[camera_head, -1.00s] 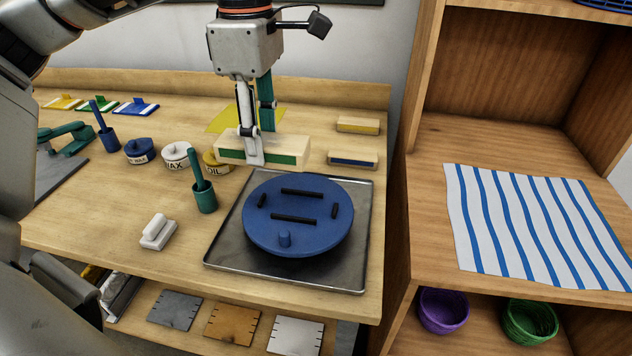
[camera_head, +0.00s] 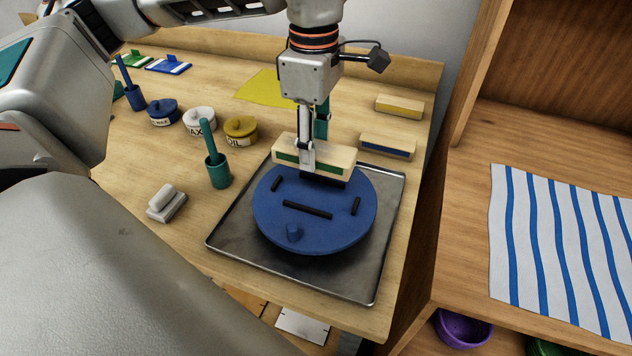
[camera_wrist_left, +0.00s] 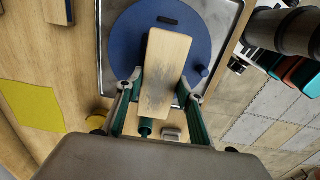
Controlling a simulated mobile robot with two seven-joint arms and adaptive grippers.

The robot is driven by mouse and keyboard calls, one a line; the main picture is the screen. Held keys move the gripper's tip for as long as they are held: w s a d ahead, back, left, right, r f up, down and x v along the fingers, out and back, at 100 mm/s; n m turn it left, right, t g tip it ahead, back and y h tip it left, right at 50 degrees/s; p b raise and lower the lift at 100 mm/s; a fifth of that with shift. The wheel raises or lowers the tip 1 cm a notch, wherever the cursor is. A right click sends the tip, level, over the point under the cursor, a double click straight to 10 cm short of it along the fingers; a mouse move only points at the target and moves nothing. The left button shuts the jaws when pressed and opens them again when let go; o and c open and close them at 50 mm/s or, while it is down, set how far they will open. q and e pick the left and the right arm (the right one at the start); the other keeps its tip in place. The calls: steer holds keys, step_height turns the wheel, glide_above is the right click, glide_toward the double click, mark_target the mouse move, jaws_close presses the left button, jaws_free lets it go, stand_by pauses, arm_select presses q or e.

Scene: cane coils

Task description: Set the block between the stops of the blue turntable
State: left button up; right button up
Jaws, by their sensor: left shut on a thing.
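My left gripper (camera_head: 314,150) is shut on a pale wooden block (camera_head: 290,146) with a green stripe along its side. The block is held above the back part of the blue turntable (camera_head: 275,222), and it hides part of the back black stop. In the left wrist view the block (camera_wrist_left: 164,70) lies between the two fingers (camera_wrist_left: 157,95), over the turntable (camera_wrist_left: 122,50). The turntable has black stops, among them a long front one (camera_head: 308,210) and short side ones, and a blue knob (camera_head: 293,232). My right gripper is not in view.
The turntable stands on a metal tray (camera_head: 370,275). Two more blocks, yellow-striped (camera_head: 399,107) and blue-striped (camera_head: 387,146), lie behind right. A yellow sheet (camera_head: 264,88) lies behind.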

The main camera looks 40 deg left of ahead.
arm_select(q)
step_height(320, 180, down, 9)
steer(key=shift+b, duration=0.4)
steer(key=shift+f, duration=0.15)
steer(key=o, duration=1.2)
step_height(320, 180, up, 12)
steer(key=shift+r+p, duration=0.2)
steer(key=shift+p, duration=0.45)
